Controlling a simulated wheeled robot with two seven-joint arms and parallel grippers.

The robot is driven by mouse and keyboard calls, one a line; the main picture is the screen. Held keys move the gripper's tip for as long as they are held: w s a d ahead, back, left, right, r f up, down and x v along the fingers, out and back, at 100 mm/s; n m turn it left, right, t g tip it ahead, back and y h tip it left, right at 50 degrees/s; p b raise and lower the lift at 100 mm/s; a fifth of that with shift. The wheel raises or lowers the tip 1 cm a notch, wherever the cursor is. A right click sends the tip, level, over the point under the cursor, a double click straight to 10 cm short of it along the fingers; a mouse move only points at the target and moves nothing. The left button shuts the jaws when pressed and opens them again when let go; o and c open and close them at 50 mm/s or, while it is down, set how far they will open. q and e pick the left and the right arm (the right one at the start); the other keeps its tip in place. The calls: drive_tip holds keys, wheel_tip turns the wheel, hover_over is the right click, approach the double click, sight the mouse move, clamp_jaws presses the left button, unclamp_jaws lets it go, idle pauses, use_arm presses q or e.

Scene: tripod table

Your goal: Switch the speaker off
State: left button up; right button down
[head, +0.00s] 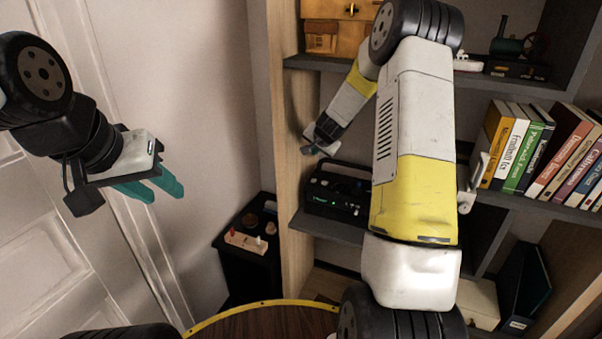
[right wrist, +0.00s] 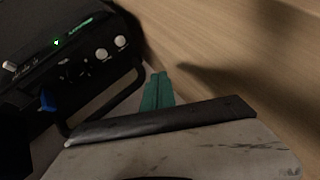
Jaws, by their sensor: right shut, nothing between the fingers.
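The speaker (head: 345,190) is a black box on a shelf, left of my right forearm in the head view. A small green light glows on it. In the right wrist view the speaker (right wrist: 75,62) fills the left side, with a lit green light, pale round knobs, a light switch-like piece at the far left and a blue part lower down. My right gripper (head: 308,150) is shut and empty, just left of and above the speaker; its teal fingers (right wrist: 158,90) show beside the speaker's bar. My left gripper (head: 166,194) is open and empty, far from the speaker.
The wooden shelf side panel (head: 283,130) stands close to the right gripper. Books (head: 530,150) fill the shelf at right. A black stand (head: 250,262) with small items is below left, and a round table edge (head: 262,304) lies in front.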

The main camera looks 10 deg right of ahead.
hover_over(314, 183)
drive_tip(key=shift+s+f, duration=0.1)
drive_tip(key=shift+f, duration=4.3)
drive_tip(key=shift+f, duration=0.4)
drive_tip(key=shift+f, duration=0.4)
drive_tip(key=shift+r, duration=0.8)
drive_tip(key=shift+r, duration=2.5)
